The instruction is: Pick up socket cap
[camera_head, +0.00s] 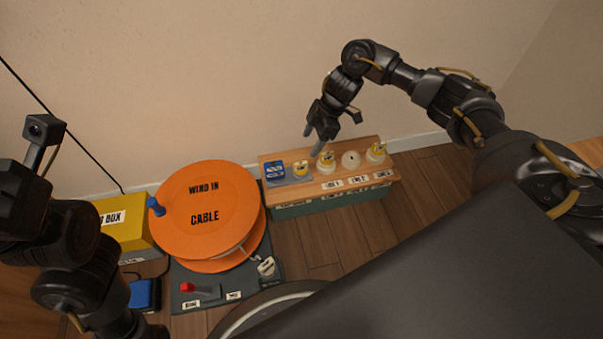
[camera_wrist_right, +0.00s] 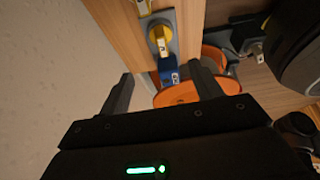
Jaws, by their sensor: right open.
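A wooden-topped bench (camera_head: 332,147) carries a row of small sockets and caps; I cannot tell for sure which is the socket cap. At its left end a blue square piece (camera_head: 274,171) and a yellow piece (camera_head: 299,169) sit on a grey plate. To their right are yellow-and-white round pieces (camera_head: 326,161) (camera_head: 376,153) and a plain white round socket (camera_head: 351,160). My right gripper (camera_head: 335,128) is open and empty above the bench. In the right wrist view the blue piece (camera_wrist_right: 168,70) shows between its open fingers (camera_wrist_right: 164,88), with the yellow piece (camera_wrist_right: 160,38) beyond.
A large orange cable reel (camera_head: 205,205) stands left of the bench, with a red switch (camera_head: 187,287) in front. A yellow box (camera_head: 122,222) is farther left. The wall (camera_head: 230,80) is close behind the bench. My left arm is at the left edge, its fingers not visible.

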